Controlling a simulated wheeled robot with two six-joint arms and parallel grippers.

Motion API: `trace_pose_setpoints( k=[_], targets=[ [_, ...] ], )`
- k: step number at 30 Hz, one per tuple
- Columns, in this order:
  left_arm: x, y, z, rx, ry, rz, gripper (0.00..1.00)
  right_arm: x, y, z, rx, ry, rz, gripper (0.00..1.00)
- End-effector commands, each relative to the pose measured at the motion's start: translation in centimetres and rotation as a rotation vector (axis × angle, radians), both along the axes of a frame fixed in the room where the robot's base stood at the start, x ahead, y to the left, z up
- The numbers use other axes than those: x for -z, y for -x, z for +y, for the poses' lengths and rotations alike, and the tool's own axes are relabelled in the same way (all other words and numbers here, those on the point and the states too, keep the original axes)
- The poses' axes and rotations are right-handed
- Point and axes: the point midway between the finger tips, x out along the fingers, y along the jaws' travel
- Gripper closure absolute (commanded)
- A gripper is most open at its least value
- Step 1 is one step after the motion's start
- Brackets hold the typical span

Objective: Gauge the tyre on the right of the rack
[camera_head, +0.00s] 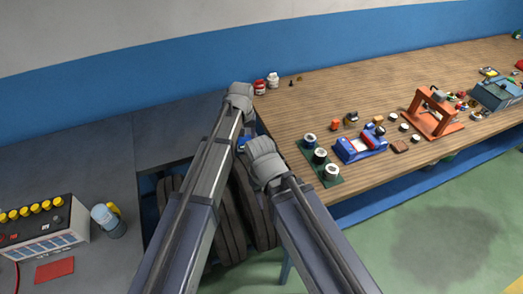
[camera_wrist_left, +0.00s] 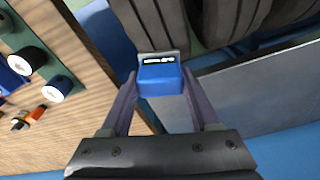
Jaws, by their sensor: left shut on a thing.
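My left gripper (camera_head: 243,141) is shut on a blue gauge (camera_wrist_left: 161,80) with a small display. In the left wrist view, the left gripper's fingers (camera_wrist_left: 160,88) grip its two sides. The gauge's grey end lies at the lower edge of a dark grooved tyre (camera_wrist_left: 163,25); I cannot tell whether they touch. In the head view, this looks like the rightmost tyre (camera_head: 262,215), partly hidden by my arms. More tyres (camera_head: 230,225) stand to its left. The rack itself is mostly hidden. My right arm's wrist shows over the tyres, but its gripper is out of sight.
A wooden bench (camera_head: 290,112) on the right holds reels on a green plate (camera_head: 306,156), a blue device (camera_head: 360,145) and an orange press (camera_head: 434,112). A grey bench (camera_head: 90,155) on the left holds a control box (camera_head: 40,226) and a blue-grey cup (camera_head: 108,220).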

Motion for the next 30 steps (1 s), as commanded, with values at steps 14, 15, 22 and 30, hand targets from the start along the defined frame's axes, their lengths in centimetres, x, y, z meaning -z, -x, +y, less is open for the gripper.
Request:
trace_pose_setpoints(
  k=[14, 15, 22, 30],
  targets=[
    [-2.7, 8.3, 0.0, -0.251, -0.001, 0.001, 0.82, -2.7, 0.0, 0.0, -0.001, 0.0, 0.0, 0.5],
    [-2.9, 8.9, 0.0, -0.274, 0.0, 0.001, 0.82, -2.8, 0.0, 0.0, -0.001, 0.0, 0.0, 0.5],
    [-2.8, 9.4, 0.0, -0.316, 0.0, 0.0, 0.82, -2.8, 0.0, 0.0, -0.001, 0.0, 0.0, 0.5],
    [-1.6, 9.4, 0.0, -0.315, 0.0, 0.0, 0.82, -1.6, 0.0, 0.0, -0.001, 0.0, 0.0, 0.5]
  ],
)
